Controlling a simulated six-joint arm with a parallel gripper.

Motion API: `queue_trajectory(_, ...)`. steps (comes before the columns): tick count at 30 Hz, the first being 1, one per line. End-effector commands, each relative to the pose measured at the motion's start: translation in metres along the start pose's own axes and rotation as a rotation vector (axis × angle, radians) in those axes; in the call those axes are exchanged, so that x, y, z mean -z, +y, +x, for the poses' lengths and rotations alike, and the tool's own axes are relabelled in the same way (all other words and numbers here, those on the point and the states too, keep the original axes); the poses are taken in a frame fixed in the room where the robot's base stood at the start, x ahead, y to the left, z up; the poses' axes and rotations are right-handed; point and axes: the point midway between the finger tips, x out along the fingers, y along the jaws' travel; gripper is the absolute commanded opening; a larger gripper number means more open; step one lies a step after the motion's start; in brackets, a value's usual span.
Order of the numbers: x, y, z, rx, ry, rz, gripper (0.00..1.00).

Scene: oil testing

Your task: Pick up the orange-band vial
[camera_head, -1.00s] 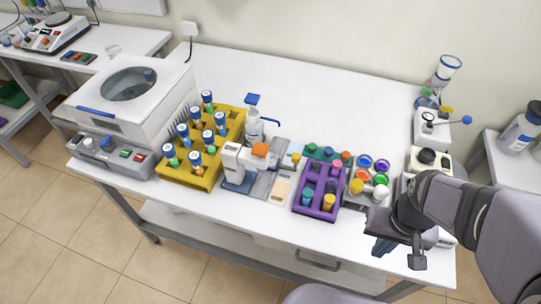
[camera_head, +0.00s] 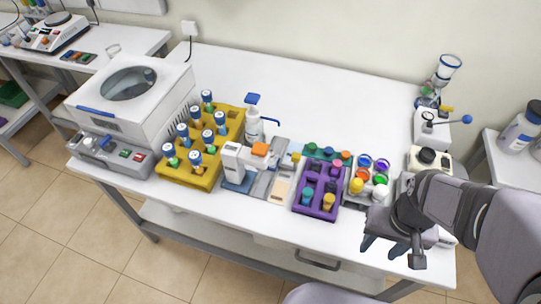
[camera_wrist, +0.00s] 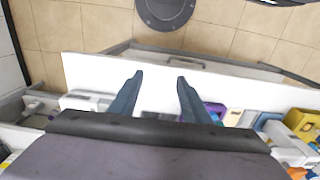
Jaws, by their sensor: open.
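Several capped vials with blue tops stand in the yellow rack (camera_head: 190,178) left of centre in the head view. Their bands are small; two look orange-brown, one at the front (camera_head: 195,161) and one at the back (camera_head: 196,117). I cannot tell which is the orange-band vial. My gripper (camera_head: 392,250) is at the table's front right edge, well to the right of the yellow rack. Its two blue fingers are apart and empty in the wrist view (camera_wrist: 160,78). The yellow rack shows only partly at that view's right edge (camera_wrist: 302,124).
A purple rack (camera_head: 316,211) with coloured caps and a grey holder (camera_head: 357,199) of coloured jars stand between my gripper and the yellow rack. A small white device (camera_head: 236,165) and a bottle (camera_head: 253,125) stand beside the yellow rack. The table's back middle is clear.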

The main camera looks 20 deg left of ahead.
Motion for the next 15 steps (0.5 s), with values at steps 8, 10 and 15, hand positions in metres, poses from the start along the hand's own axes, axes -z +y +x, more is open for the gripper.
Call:
queue_trajectory(8, 0.017, -0.005, -0.003, -0.003, 0.003, 0.003, 0.43)
queue_trajectory(10, 0.032, -0.011, -0.005, -0.005, 0.007, 0.008, 0.43)
queue_trajectory(15, 0.088, -0.038, -0.012, -0.015, 0.02, 0.032, 0.43)
